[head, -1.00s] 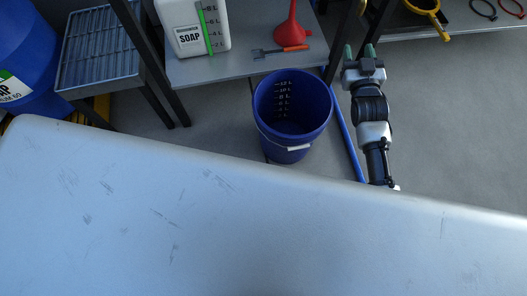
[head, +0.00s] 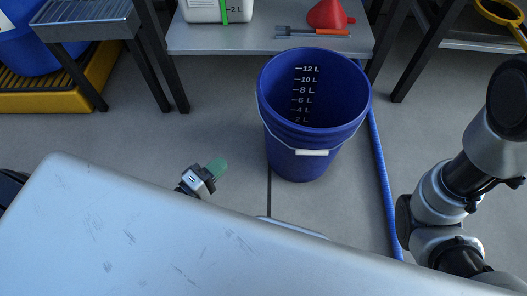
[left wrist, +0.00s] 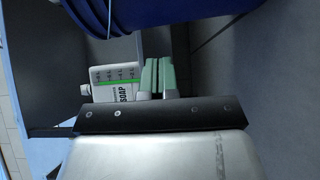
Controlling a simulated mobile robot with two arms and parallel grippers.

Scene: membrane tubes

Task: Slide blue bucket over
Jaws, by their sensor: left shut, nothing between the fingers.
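The blue bucket (head: 315,97) stands upright on the grey floor in the head view, with litre marks inside and a white handle grip hanging on its front. My left gripper (head: 215,167) is shut and empty, low and to the left of the bucket, apart from it. In the left wrist view the green fingertips (left wrist: 160,75) are together, and the bucket (left wrist: 165,12) fills the top of the picture. My right arm stands at the right edge of the head view, but its gripper is out of view.
A blue pole (head: 383,180) lies right of the bucket. A yellow pallet (head: 90,80) sits at left. Floor left of the bucket is clear.

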